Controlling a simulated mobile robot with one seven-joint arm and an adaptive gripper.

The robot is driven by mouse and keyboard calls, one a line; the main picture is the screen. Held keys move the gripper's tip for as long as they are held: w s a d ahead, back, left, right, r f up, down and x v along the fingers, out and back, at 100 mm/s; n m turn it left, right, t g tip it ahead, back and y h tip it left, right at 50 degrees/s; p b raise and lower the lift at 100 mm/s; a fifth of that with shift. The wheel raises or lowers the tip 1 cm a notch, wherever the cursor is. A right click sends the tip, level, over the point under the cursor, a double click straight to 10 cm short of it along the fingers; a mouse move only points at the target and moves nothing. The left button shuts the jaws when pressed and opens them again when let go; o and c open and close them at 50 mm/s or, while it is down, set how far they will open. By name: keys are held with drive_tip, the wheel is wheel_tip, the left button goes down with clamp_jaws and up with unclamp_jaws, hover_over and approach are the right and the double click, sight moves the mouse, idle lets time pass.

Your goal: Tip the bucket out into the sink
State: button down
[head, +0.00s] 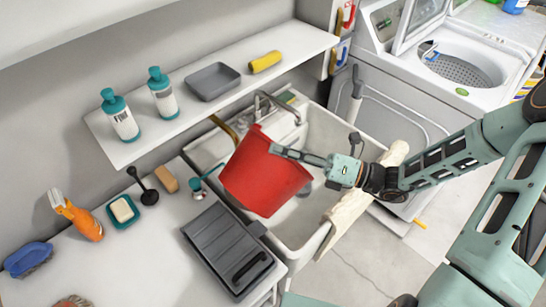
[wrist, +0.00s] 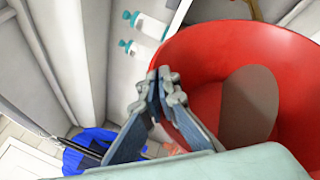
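A red bucket (head: 262,178) hangs tilted over the sink (head: 322,132), and I see its outer side in the head view; its mouth is turned away from that camera. In the wrist view the bucket (wrist: 205,50) shows its open mouth, with a flat brown-grey oval patch inside; I cannot tell if it is liquid. My gripper (head: 285,153) reaches in from the right to the bucket's rim. In the wrist view my gripper's fingertips (wrist: 160,86) come together at the rim, closed on the wall. The bucket hides part of the basin.
A shelf (head: 215,105) above the counter holds two teal-capped bottles, a grey tray and a yellow sponge. A dark ribbed tray (head: 228,250) lies left of the sink. The faucet (head: 268,102) stands behind the bucket. A cloth (head: 345,212) hangs over the sink's front edge.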

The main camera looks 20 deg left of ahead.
drive_tip(key=w+d+f+m+t+y+b, duration=0.2)
drive_tip(key=w+d+m, duration=0.4)
drive_tip(key=w+m, duration=0.3)
drive_tip(key=shift+w+f+t+y+b, duration=0.4)
drive_tip(key=shift+w+f+t+b, duration=0.35)
drive_tip(key=shift+f+t, duration=0.1)
drive_tip(key=shift+s+r, duration=0.1)
drive_tip(key=shift+s, duration=0.05)
idle(1.6)
